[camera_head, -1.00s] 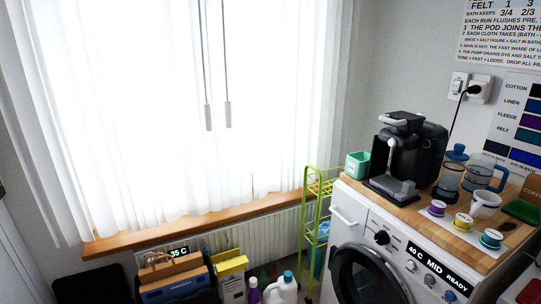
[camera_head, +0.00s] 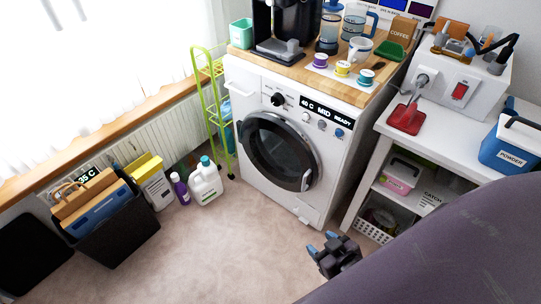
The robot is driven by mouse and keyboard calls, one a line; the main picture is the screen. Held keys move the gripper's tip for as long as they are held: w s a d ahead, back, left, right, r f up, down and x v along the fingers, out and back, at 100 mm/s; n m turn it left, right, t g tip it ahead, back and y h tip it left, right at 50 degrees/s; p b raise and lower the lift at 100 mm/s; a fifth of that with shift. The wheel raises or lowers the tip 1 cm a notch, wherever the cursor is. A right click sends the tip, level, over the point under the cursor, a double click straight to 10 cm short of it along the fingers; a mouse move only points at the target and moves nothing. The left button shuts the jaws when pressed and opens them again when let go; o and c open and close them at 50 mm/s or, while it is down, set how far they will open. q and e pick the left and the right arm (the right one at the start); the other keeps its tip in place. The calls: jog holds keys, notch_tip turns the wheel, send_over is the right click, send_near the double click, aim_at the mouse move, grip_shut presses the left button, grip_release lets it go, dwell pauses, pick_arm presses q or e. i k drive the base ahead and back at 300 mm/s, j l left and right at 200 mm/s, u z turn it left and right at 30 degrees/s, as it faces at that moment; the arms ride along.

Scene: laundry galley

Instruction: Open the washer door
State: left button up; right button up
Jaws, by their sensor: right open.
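The white washer (camera_head: 238,92) stands at the centre, its front facing the open floor. Its round door (camera_head: 280,150) has a dark ring and dark glass and looks closed. A light handle (camera_head: 306,180) sits at the door's lower right edge. The panel display (camera_head: 326,109) reads "40 C MID READY". My right gripper (camera_head: 320,242) is at the bottom centre, open and empty, with blue fingertips pointing up and left. In the picture it is below the washer, apart from the door and handle. My left gripper is not in view.
A white table (camera_head: 376,158) with a red pad stands right of the washer. A green rack (camera_head: 212,115), white jug (camera_head: 205,184), purple bottle (camera_head: 180,188) and black bin (camera_head: 112,240) stand to the left.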

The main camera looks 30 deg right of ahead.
aim_at(310, 165)
jog(key=i+j, duration=0.25)
jog(key=i, duration=0.2)
jog(key=i+j+z, duration=0.1)
jog(key=z, duration=2.15)
